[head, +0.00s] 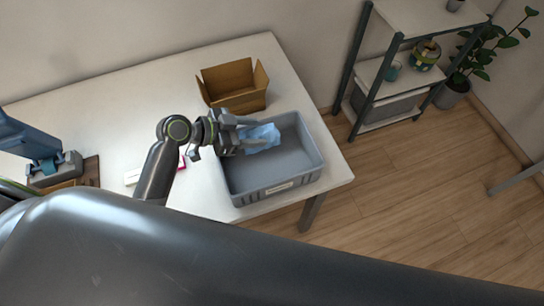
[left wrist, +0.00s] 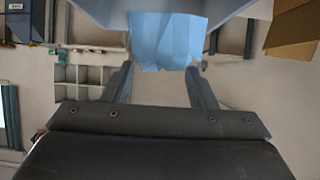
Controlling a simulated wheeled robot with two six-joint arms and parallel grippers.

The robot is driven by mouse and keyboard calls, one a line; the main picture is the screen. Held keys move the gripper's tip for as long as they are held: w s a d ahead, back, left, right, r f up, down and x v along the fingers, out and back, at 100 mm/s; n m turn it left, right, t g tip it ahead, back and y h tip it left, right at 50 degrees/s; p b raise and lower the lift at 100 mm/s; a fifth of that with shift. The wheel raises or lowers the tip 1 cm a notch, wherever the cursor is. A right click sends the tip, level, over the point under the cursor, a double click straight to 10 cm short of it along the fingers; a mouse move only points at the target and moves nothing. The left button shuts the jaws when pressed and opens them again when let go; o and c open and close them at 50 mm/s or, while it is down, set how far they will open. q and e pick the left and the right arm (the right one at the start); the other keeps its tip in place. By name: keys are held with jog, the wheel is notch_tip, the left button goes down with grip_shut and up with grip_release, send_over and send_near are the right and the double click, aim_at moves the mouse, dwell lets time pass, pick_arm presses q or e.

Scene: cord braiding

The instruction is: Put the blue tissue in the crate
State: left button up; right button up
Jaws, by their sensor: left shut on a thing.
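The blue tissue (head: 264,136) is a light blue, crumpled sheet over the inside of the grey crate (head: 279,188), near its back left part. My left gripper (head: 248,133) reaches over the crate's left wall and is shut on the tissue. In the left wrist view the tissue (left wrist: 166,42) hangs at the fingertips of the left gripper (left wrist: 161,70). I cannot tell whether the tissue touches the crate floor. The rest of the crate's inside that shows looks empty. My right gripper is not in view.
An open cardboard box (head: 236,86) stands on the white table (head: 110,98) behind the crate. A red and white item (head: 181,162) lies left of the crate. A blue and grey device (head: 50,168) stands at the far left. A shelf (head: 385,107) and plant stand beyond.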

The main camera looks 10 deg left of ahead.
pick_arm(q)
jog(key=shift+f+b, duration=1.45)
jog(key=shift+f, duration=0.9)
jog(key=shift+d, duration=0.1)
jog(key=o, duration=1)
jog(key=shift+s+a+r, duration=0.25)
jog(key=shift+a, duration=0.25)
jog(key=shift+b+v, duration=1.45)
jog(key=shift+v, duration=6.65)
jog(key=shift+r, duration=0.1)
